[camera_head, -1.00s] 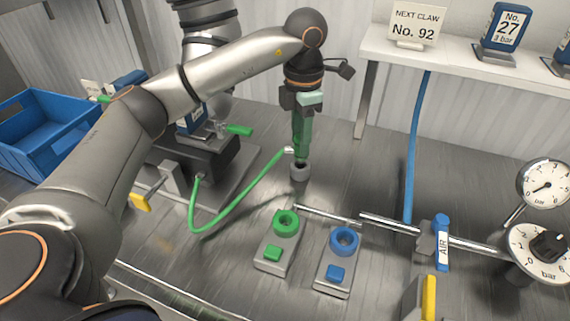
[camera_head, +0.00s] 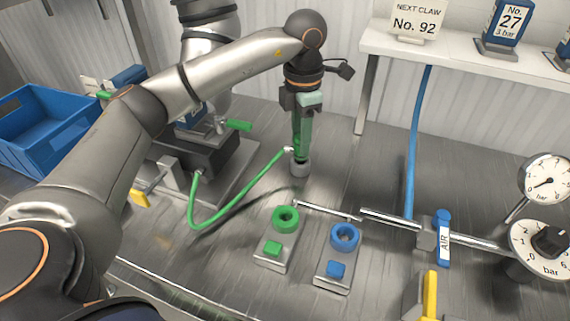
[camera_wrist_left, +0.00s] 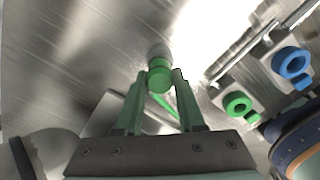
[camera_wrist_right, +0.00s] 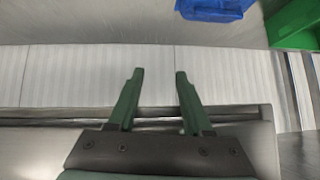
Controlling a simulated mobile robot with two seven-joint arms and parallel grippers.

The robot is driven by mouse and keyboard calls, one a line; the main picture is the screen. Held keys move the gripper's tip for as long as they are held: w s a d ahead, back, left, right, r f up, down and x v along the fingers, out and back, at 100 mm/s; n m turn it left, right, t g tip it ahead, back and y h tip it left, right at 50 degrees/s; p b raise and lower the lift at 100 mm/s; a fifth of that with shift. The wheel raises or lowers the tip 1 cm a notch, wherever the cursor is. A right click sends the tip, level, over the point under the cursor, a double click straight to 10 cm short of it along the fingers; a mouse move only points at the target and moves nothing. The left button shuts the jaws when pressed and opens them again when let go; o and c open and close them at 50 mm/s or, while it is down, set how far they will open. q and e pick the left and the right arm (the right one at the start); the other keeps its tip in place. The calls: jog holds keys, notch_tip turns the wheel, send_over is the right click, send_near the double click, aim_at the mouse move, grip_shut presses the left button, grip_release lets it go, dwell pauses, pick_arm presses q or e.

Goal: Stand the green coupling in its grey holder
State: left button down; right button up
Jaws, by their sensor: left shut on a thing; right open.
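The green coupling (camera_wrist_left: 159,78) is between the fingertips of my left gripper (camera_head: 302,135), which is shut on it and points down. In the head view the fingers hide most of the coupling (camera_head: 299,154). The small grey round holder (camera_head: 300,169) is directly below it, and the two look in line and touching. How deep the coupling sits in the holder I cannot tell. In the left wrist view the holder (camera_wrist_left: 158,50) shows just beyond the coupling. A green hose (camera_head: 235,210) runs from the coupling's side. My right gripper (camera_wrist_right: 159,74) is open and empty.
A green-ringed block (camera_head: 285,218) and a blue-ringed block (camera_head: 345,237) stand in front of the holder. A metal rail with a blue AIR valve (camera_head: 443,238) and gauges (camera_head: 546,180) are at right. A blue crate (camera_head: 45,135) is at left.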

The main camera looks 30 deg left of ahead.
pick_arm(q)
jog(key=shift+f, duration=0.5)
dwell(0.4)
grip_release()
dwell(0.8)
